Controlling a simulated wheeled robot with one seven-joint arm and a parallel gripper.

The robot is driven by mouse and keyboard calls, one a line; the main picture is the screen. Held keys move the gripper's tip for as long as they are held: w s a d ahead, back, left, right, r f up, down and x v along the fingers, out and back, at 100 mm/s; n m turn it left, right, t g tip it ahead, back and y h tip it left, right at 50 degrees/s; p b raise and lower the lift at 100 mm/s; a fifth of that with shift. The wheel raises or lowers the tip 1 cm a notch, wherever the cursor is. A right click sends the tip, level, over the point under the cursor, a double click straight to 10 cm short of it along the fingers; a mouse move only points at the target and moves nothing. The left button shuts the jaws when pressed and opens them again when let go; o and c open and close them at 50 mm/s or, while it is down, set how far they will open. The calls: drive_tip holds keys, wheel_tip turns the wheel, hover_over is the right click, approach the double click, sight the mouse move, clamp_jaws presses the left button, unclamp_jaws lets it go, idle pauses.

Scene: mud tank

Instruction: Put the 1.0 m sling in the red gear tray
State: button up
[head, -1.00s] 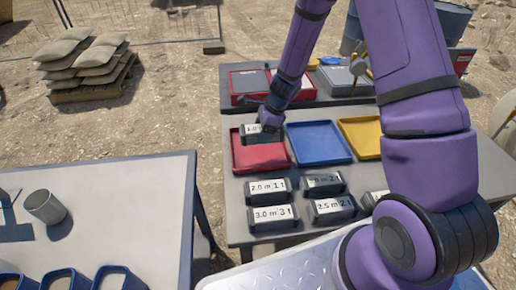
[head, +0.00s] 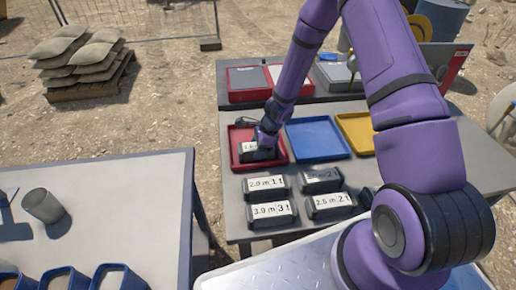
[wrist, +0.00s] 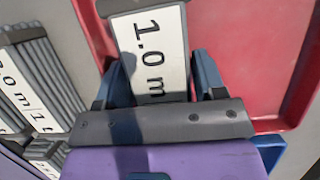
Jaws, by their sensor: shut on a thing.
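The 1.0 m sling is a dark pack with a white label, and its "1.0 m" marking (wrist: 150,50) reads clearly in the wrist view. My gripper (wrist: 158,80) is shut on it, with one finger on each side. In the head view my gripper (head: 263,140) holds the sling (head: 254,152) low over the red gear tray (head: 237,135), inside its outline. I cannot tell whether the sling touches the tray floor. The red tray (wrist: 245,30) also shows behind the sling in the wrist view.
A blue tray (head: 318,139) and a yellow tray (head: 358,131) stand to the right of the red one. Several other labelled slings, such as the 2.0 m pack (head: 265,185) and the 3.0 m pack (head: 270,213), lie in front. Red cases (head: 248,83) stand behind.

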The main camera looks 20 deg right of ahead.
drive_tip(key=shift+f, duration=0.2)
drive_tip(key=o, duration=1.1)
drive_tip(key=shift+o, duration=0.2)
